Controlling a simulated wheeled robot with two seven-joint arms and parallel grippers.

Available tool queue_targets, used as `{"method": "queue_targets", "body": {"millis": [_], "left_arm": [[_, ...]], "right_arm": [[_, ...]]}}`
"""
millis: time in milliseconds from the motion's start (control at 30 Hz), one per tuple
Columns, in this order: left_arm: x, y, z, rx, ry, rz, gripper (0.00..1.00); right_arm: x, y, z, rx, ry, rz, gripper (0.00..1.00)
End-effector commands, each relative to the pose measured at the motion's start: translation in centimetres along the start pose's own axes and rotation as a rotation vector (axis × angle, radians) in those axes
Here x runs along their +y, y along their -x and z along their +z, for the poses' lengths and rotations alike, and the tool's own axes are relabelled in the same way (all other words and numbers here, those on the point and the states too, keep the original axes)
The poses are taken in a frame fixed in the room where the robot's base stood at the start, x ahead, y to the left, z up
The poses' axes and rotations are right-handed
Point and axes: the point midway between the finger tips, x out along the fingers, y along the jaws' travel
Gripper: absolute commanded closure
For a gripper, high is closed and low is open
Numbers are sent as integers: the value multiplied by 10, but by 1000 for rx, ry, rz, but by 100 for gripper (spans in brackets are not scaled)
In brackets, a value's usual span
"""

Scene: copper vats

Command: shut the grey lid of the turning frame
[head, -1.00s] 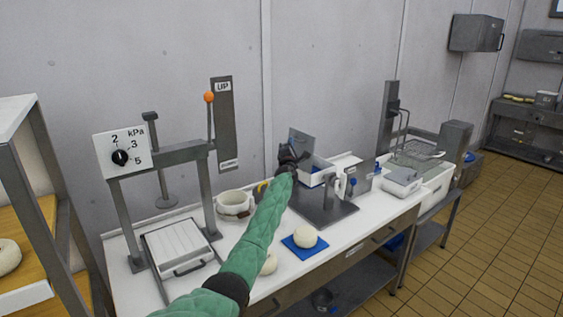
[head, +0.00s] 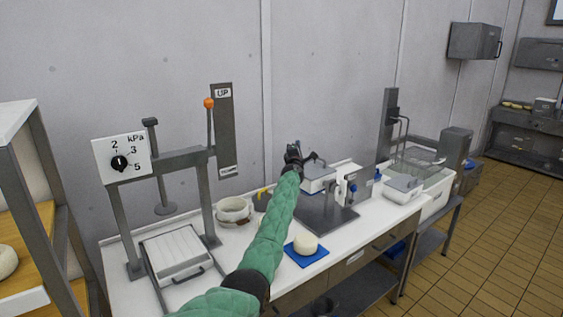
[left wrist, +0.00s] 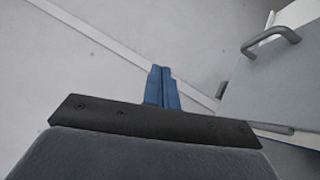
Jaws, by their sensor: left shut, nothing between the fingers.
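The turning frame (head: 328,212) stands on the white bench, with a white box held in it. Its grey lid (head: 319,174) now lies roughly flat over the box; I cannot tell whether it is fully flush. The lid and its bar handle also show at the right of the left wrist view (left wrist: 280,85). My right gripper is out of view.
A press with a pressure dial (head: 120,162) and an orange-knobbed lever (head: 209,103) stands left. A round cheese lies on a blue mat (head: 291,251) in front.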

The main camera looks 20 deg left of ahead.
Motion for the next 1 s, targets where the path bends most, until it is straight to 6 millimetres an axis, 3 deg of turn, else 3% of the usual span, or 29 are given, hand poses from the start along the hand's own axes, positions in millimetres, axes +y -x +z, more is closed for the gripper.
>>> {"method": "queue_targets", "body": {"millis": [733,1000], "left_arm": [[-4,-13,12,0,-12,-12,100],[-6,-18,16,0,-24,-27,100]], "right_arm": [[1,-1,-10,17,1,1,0],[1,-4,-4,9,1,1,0]]}}
